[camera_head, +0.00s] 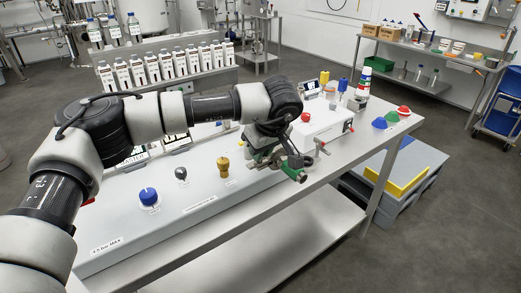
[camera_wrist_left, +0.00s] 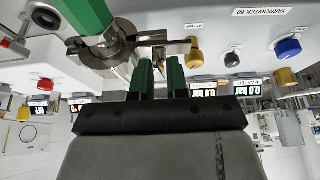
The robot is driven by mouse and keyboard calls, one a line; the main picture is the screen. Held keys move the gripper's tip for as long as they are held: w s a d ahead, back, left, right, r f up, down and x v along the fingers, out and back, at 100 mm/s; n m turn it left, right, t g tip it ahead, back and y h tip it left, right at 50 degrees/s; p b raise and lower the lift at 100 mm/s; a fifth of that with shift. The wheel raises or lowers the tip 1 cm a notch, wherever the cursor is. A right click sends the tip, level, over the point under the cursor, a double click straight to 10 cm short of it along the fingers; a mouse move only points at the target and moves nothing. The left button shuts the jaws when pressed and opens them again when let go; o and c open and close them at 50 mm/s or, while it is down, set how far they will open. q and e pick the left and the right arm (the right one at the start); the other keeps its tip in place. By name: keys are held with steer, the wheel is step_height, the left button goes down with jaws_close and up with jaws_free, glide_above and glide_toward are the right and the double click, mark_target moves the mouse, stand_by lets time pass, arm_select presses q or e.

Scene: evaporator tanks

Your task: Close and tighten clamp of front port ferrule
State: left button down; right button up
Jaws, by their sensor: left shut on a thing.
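The metal clamp (camera_wrist_left: 108,52) sits around the ferrule at the end of a green tube-like piece (camera_wrist_left: 85,14) in the left wrist view. The clamp's bolt part and a flat metal arm (camera_wrist_left: 172,47) extend to its right. My left gripper (camera_wrist_left: 161,66) has green fingers shut on the clamp's bolt part, whose gripped portion is mostly hidden between them. In the head view my left gripper (camera_head: 281,160) is at the front of the machine, and clamp details are too small to tell. My right gripper is not in view.
The machine's sloping front carries a yellow knob (camera_head: 223,167), a black knob (camera_head: 181,174) and a blue knob (camera_head: 148,196). A red-handled valve (camera_head: 322,144) is close to the gripper's right. Colored caps (camera_head: 391,117) lie on the table's right end. Several bottles stand behind.

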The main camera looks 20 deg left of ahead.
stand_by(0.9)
arm_select(q)
steer(key=c, duration=1.3)
jaws_free()
steer(key=p+v, duration=0.4)
steer(key=v, duration=0.4)
steer(key=shift+o, duration=0.2)
